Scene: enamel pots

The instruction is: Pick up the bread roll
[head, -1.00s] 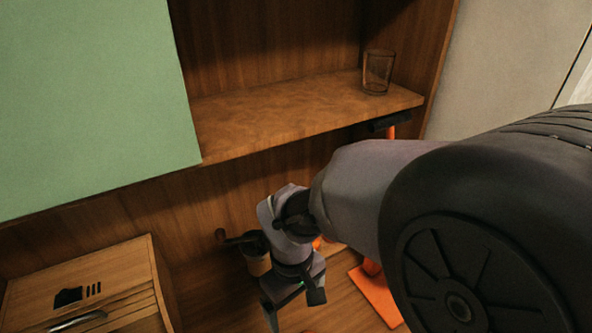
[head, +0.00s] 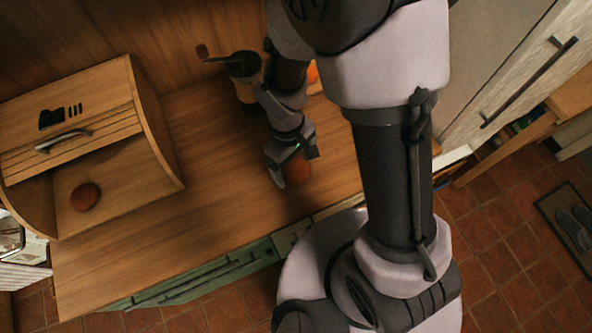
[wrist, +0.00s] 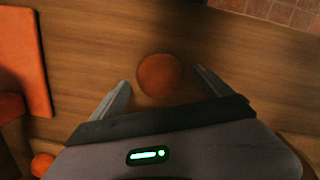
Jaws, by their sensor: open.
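A round reddish-brown bread roll (head: 299,170) sits on the wooden counter beside my gripper (head: 284,176), which partly covers it in the head view. In the wrist view the roll (wrist: 158,74) lies between the two fingertips of my gripper (wrist: 161,78), with a gap to each finger. The gripper is open and holds nothing. A second similar round, brown roll (head: 85,197) lies in the mouth of the wooden bread box at left, apart from my gripper.
The bread box (head: 150,120) stands at the left. A coffee grinder (head: 245,75) with a crank stands behind my arm. An orange ball (wrist: 42,166) and a flat orange object (wrist: 22,60) show at left in the wrist view. The counter (head: 215,200) between box and gripper is clear.

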